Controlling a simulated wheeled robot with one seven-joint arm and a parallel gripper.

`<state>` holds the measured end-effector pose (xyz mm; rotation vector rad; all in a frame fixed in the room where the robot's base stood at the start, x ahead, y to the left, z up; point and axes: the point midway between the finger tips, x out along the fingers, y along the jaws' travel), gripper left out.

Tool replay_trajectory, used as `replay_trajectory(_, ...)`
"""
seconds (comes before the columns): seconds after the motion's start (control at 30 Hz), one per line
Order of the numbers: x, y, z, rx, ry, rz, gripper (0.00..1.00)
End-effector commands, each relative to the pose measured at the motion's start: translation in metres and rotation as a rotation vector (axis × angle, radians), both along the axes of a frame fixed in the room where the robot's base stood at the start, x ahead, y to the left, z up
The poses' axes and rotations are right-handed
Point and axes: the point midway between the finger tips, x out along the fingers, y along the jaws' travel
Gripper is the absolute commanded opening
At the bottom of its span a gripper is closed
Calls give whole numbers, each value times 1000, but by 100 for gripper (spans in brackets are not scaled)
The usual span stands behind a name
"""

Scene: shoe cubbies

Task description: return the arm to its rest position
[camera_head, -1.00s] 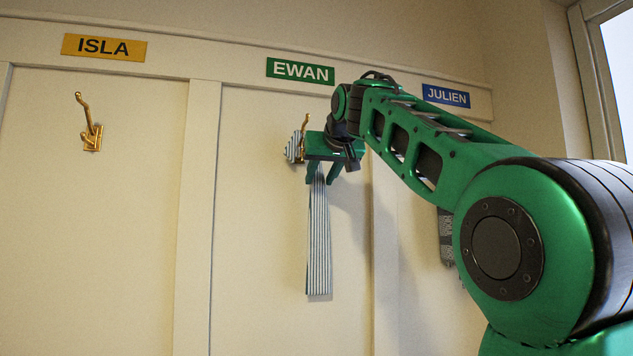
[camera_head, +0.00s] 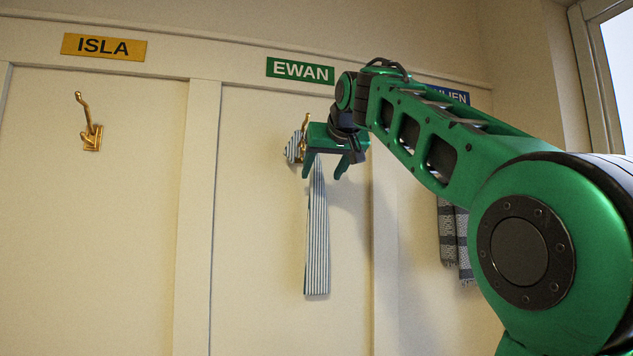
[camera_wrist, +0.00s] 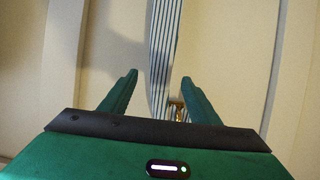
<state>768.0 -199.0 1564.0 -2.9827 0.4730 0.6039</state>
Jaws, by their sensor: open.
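My gripper (camera_head: 322,172) is open, its two green fingers apart, in front of the middle panel under the EWAN sign. A blue-and-white striped cloth (camera_head: 317,240) hangs from the brass hook (camera_head: 306,126) there, with part of it bunched at the hook. My gripper covers some of the cloth and hook in the head view. In the wrist view the striped cloth (camera_wrist: 164,50) runs between and beyond the open fingers (camera_wrist: 158,80), and a bit of brass shows near the right finger. I cannot tell whether the fingers touch the cloth.
An empty brass hook (camera_head: 90,125) is under the ISLA sign (camera_head: 104,47). A grey patterned scarf (camera_head: 455,238) hangs under the JULIEN sign (camera_head: 452,96), partly behind my arm. Raised wall posts (camera_head: 196,220) separate the panels. A window (camera_head: 615,60) is at the right.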

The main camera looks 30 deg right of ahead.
Motion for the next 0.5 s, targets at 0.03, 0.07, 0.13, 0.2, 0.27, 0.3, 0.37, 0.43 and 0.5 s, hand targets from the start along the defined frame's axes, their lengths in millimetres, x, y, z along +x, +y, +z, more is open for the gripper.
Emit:
replay_trajectory(0.03, -9, 4, 5, -2, -4, 1, 56)
replay_trajectory(0.07, -14, 6, 8, -1, -4, 2, 56)
replay_trajectory(0.13, -27, 9, 13, -1, -4, 0, 56)
replay_trajectory(0.2, -37, 13, 18, -1, -3, 1, 56)
replay_trajectory(0.27, -46, 16, 21, 0, -3, 0, 56)
replay_trajectory(0.3, -51, 17, 23, 0, -3, 0, 56)
replay_trajectory(0.37, -57, 20, 26, 0, -1, 1, 56)
replay_trajectory(0.43, -62, 22, 28, 0, -1, 1, 56)
replay_trajectory(0.5, -66, 23, 30, 1, -1, 0, 56)
